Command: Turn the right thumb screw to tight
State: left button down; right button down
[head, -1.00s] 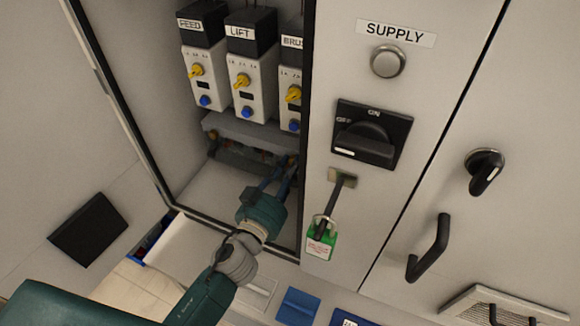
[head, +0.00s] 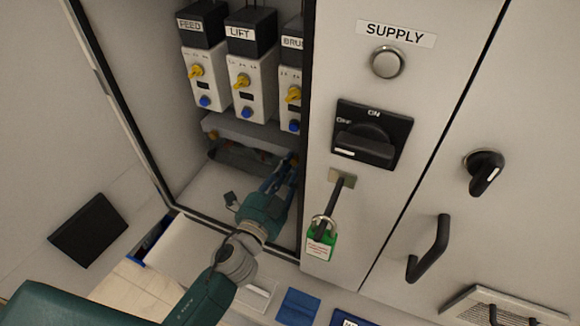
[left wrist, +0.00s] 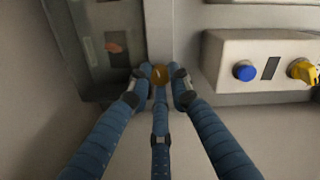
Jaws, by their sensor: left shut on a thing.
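The right thumb screw (left wrist: 160,73) is a small brass-coloured knob between my fingertips in the left wrist view. It is at the right end of the grey block (head: 245,136) low inside the cabinet; in the head view my fingers and the cabinet's edge mostly hide it. My left gripper (head: 284,166) reaches into the cabinet and is shut on the screw, its blue fingers around it. The gripper also shows in the left wrist view (left wrist: 159,84). I cannot read the screw's angle or tightness. My right gripper is in neither view.
Above the block are modules labelled FEED (head: 202,80), LIFT (head: 248,85) and BRU, partly cut off, with yellow toggles and blue buttons. The cabinet edge is close right of my gripper. The panel beside it has a black rotary switch (head: 370,135) and a green padlock (head: 321,238).

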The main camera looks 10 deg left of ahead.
pick_arm(q)
jog(key=m, duration=0.5)
jog(key=shift+m, duration=0.3)
jog(key=m, duration=0.5)
jog(key=shift+p, duration=0.4)
jog(key=m+p, duration=0.1)
jog(key=m, duration=0.4)
jog(key=shift+m, duration=0.4)
jog(key=shift+m+p, duration=0.65)
jog(key=shift+m, duration=1.55)
jog(key=c, duration=1.6)
grip_release()
jog(key=shift+s, duration=0.1)
jog(key=s, duration=0.4)
jog(key=s+a, duration=0.1)
jog(key=s, duration=0.2)
jog(key=s+a, duration=0.1)
jog(key=s, duration=0.3)
jog(key=shift+s+a, duration=0.15)
jog(key=shift+s, duration=0.15)
